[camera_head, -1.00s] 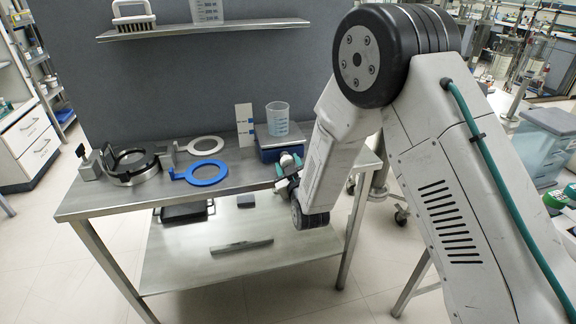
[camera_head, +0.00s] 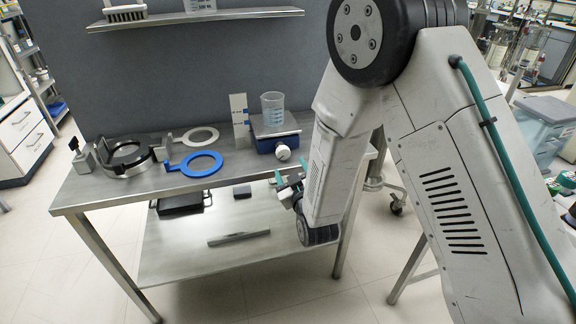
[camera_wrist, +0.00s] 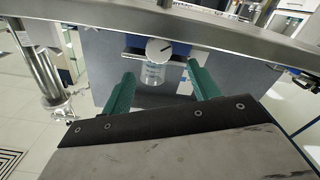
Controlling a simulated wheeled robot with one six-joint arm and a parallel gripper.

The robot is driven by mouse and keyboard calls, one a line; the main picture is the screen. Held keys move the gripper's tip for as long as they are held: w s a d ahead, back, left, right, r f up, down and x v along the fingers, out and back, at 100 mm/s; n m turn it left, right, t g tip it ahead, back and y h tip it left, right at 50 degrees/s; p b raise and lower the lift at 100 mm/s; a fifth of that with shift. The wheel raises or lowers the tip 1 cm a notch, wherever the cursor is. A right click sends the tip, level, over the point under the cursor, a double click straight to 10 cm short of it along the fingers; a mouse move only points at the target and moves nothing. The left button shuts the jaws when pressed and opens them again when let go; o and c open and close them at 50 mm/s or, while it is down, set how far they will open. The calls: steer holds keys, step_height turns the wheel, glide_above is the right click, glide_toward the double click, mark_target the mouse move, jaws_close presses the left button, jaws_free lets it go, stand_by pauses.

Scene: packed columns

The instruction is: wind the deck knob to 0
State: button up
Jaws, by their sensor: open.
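The deck knob, a round white knob (camera_head: 283,153), sits on the front of the blue stirrer-like device (camera_head: 269,143) on the table. In the wrist view the knob (camera_wrist: 159,49) shows face-on with a dark pointer line running toward the upper right; no scale figures can be read. A clear beaker (camera_head: 273,107) with blue marks stands on the device's top plate. My gripper (camera_head: 289,178) is open and empty, in front of and a little below the knob. In the wrist view its green fingers (camera_wrist: 158,80) lie apart, with the knob beyond and between them, not touched.
A lower shelf (camera_head: 190,262) holds a black tray (camera_head: 180,205) and a bar. A wall shelf (camera_head: 200,18) hangs behind.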

mark_target(284, 155)
steer(key=m, duration=0.3)
steer(key=w+m, duration=0.1)
steer(key=m, duration=0.2)
steer(key=shift+w+a+f, duration=0.1)
steer(key=shift+w, duration=0.1)
steer(key=x, duration=0.7)
steer(key=shift+w+f, duration=0.1)
steer(key=c, duration=1)
